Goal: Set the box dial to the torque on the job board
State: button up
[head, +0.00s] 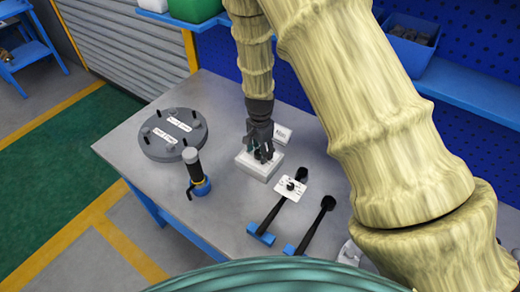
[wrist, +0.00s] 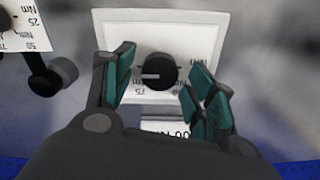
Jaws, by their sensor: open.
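The white box (head: 258,165) stands on the table under my gripper (head: 262,150). In the wrist view the box top (wrist: 115,28) carries a round black dial (wrist: 157,71) with a white pointer line directed to the picture's left. A 75 mark shows upside down below the dial; other marks are partly hidden. My gripper (wrist: 158,85) is open, its teal-padded fingers on either side of the dial, with no visible contact. A small white card (head: 283,134), possibly the job board, stands behind the box; its print is unreadable there. In the wrist view a white card (wrist: 165,126) is mostly hidden.
A grey flanged disc (head: 174,134) with bolts and labels lies at the table's left. Two black wrenches with blue ends lie in front right; a white scale plate (head: 290,188) sits by one.

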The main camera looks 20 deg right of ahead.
jog(key=shift+r, duration=0.1)
notch_tip(320, 180, up, 12)
dwell(0.5)
dwell(0.5)
